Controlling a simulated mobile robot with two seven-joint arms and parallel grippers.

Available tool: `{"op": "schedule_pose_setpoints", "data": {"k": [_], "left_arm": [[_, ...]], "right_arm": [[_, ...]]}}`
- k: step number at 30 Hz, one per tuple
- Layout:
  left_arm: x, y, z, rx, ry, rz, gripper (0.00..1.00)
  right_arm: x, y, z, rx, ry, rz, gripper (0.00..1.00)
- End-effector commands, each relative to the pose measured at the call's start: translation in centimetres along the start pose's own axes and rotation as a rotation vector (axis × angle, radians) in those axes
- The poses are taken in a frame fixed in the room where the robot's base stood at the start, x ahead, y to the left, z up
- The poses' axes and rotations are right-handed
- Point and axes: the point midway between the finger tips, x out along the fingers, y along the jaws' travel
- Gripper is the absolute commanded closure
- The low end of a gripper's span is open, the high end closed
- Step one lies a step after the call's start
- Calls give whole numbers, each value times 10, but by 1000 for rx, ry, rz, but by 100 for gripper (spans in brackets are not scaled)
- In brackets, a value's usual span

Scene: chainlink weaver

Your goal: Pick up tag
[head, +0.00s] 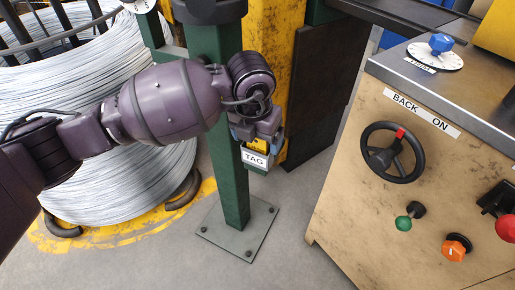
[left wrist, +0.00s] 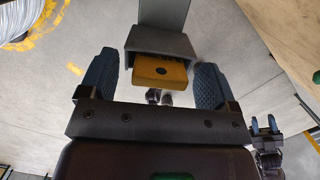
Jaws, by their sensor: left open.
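A yellow tag (left wrist: 160,70) sits inside a grey holder (left wrist: 131,40), seen in the left wrist view. My left gripper (left wrist: 155,78) is open and empty, with one blue finger on each side of the holder and tag. In the head view the left gripper (head: 257,133) is just above the label, partly hidden by my wrist. My right gripper (left wrist: 264,126) shows small at the right of the left wrist view, its blue fingers apart.
The green post (head: 234,185) stands on a bolted floor plate (head: 218,238). A large wire coil (head: 120,180) is at left. A tan machine cabinet (head: 350,220) with a black handwheel (head: 393,152) and knobs is at right. Bare floor lies between post and cabinet.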

Motion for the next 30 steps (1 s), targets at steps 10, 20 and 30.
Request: {"op": "schedule_pose_setpoints", "data": {"k": [10, 20, 30], "left_arm": [[-2, 0, 1, 0, -3, 1, 42], [-2, 0, 0, 0, -2, 1, 71], [-31, 1, 6, 0, -11, 6, 71]], "right_arm": [[0, 0, 0, 0, 0, 0, 57], [0, 0, 0, 0, -1, 1, 57], [-2, -1, -4, -19, -27, -6, 57]]}}
